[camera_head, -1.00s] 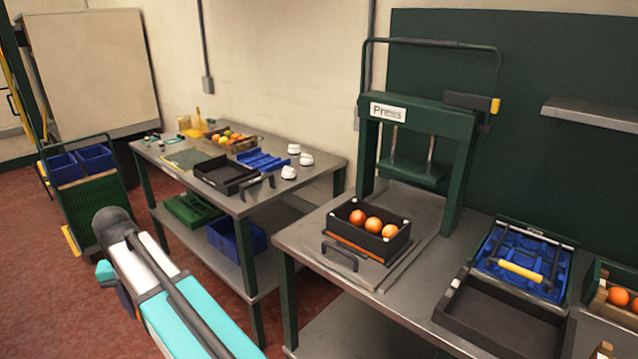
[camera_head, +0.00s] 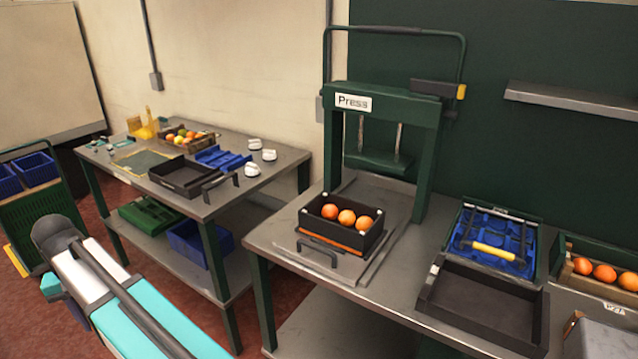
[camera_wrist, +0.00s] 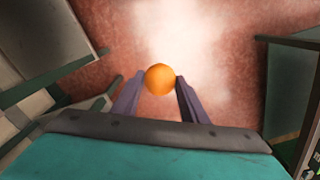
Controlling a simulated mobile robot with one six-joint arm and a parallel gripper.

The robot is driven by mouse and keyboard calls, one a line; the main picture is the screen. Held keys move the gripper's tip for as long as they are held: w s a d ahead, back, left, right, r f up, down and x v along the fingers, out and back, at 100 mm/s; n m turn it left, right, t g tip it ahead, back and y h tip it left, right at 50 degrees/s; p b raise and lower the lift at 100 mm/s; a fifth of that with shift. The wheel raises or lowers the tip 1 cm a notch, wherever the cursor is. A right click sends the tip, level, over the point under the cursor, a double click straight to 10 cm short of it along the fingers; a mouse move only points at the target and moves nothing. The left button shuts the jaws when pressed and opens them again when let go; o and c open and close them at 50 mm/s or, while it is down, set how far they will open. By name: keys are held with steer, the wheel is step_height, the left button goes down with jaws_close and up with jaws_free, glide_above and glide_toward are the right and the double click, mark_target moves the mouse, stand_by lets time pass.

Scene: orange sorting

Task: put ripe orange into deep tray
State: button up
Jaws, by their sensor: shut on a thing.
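My gripper (camera_wrist: 160,90) is shut on a ripe-looking orange (camera_wrist: 160,79), which sits between its two fingertips in the wrist view, above the reddish floor. In the head view my gripper and this orange are not clearly visible. A black deep-walled tray (camera_head: 328,235) stands on the press base and holds three oranges (camera_head: 346,217). An empty dark tray (camera_head: 485,303) lies on the front of the right table. Another black tray (camera_head: 172,183) is on the left table. I cannot tell which of these is the deep tray.
The press (camera_head: 385,120) rises behind the tray with oranges. A blue rack with a yellow handle (camera_head: 495,252) and a crate of oranges (camera_head: 565,282) are to the right. The left table holds a fruit crate (camera_head: 200,143), a blue tray (camera_head: 222,157) and white objects (camera_head: 252,169).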

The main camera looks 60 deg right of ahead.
steer(key=s+d+r+m+p, duration=0.2)
steer(key=d+r+m, duration=0.15)
steer(key=d, duration=0.75)
steer(key=s+d+r+m+p, duration=0.15)
steer(key=d+m, duration=0.25)
steer(key=d, duration=0.6)
steer(key=s+d+r+m+p, duration=0.2)
steer(key=d+r+m, duration=0.15)
steer(key=d, duration=0.75)
steer(key=s+d+r+m+p, duration=0.2)
steer(key=s+d+m, duration=0.4)
steer(key=s+d, duration=0.4)
steer(key=s+d+r+m+p, duration=0.2)
steer(key=s+d+r+m, duration=0.3)
steer(key=s+d, duration=0.5)
steer(key=d, duration=0.6)
steer(key=shift+s+d+r+m+p, duration=0.2)
steer(key=shift+s+d+m+p, duration=0.1)
steer(key=shift+s+m, duration=0.1)
